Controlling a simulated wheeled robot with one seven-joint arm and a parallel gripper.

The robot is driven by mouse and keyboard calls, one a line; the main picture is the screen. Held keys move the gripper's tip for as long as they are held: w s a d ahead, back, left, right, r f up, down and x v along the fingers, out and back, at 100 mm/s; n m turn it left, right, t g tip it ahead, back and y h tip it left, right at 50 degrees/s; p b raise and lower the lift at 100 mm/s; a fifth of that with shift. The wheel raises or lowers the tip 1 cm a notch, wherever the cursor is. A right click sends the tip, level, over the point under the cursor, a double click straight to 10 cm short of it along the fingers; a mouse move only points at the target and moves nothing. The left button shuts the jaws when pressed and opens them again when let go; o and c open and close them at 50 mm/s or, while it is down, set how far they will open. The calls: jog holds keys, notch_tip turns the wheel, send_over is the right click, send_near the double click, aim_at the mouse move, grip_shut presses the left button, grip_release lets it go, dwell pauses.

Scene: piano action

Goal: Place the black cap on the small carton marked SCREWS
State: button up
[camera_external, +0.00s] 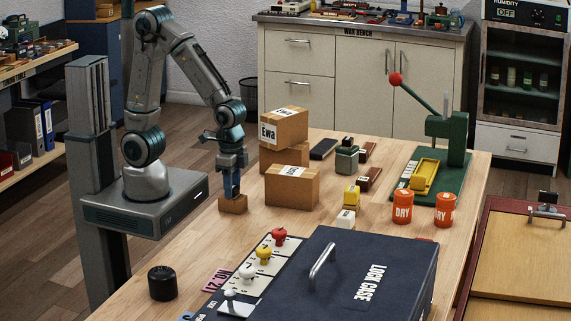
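A black round cylinder (163,284), which looks like the black cap, stands at the near left edge of the wooden table. My gripper (231,194) points straight down at the table's left side, well behind the cylinder. Its fingertips are at a small brown block or carton (233,205); I cannot tell whether they hold it or only meet its top. The word SCREWS is not readable anywhere. Three larger brown cartons are just right of my gripper: one marked Ewa (284,127) on top of another (284,156), and one in front (292,188) with an unreadable top label.
A dark case marked LOCK CASE (375,275) fills the near right of the table. A board with red, yellow and white knobs (262,262) lies left of it. Two orange DRY tins (403,208) and a green press (447,145) stand at right. Bare wood lies between block and cylinder.

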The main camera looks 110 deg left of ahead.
jog(key=shift+o, duration=1)
notch_tip(320, 180, up, 12)
jog(key=p, duration=0.2)
jog(key=s+a+t, duration=0.2)
jog(key=s+a, duration=0.2)
jog(key=s, duration=0.4)
jog(key=shift+t, duration=0.3)
